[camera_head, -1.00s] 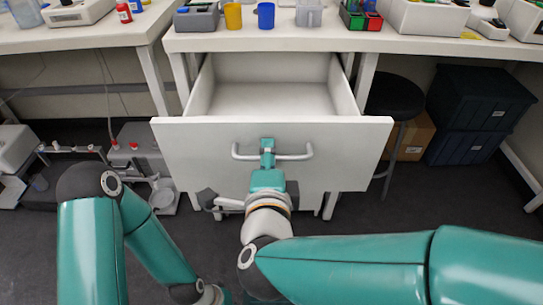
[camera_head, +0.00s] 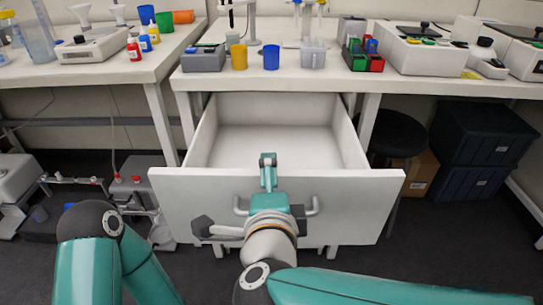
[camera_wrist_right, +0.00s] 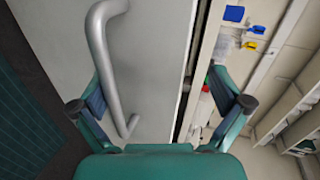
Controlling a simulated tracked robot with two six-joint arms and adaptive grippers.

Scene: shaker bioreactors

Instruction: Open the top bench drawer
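The top bench drawer (camera_head: 180,200) is pulled well out, and its empty inside shows in the head view. Its grey bar handle (camera_head: 313,207) runs across the front panel and is partly covered by my right gripper (camera_head: 268,162). In the right wrist view, the fingers of my right gripper (camera_wrist_right: 163,104) are spread wide. The handle (camera_wrist_right: 101,45) passes near the left finger and no grip on it shows. The drawer front panel (camera_wrist_right: 155,60) lies ahead of the fingers. My left arm is at the lower left of the head view; its gripper is out of frame.
The bench top (camera_head: 330,80) holds a grey rack (camera_head: 203,58), a yellow cup (camera_head: 239,57), a blue cup (camera_head: 271,57) and other lab items. A black stool (camera_head: 398,132) and dark crates (camera_head: 480,130) stand right of the drawer. Equipment sits on the floor at left.

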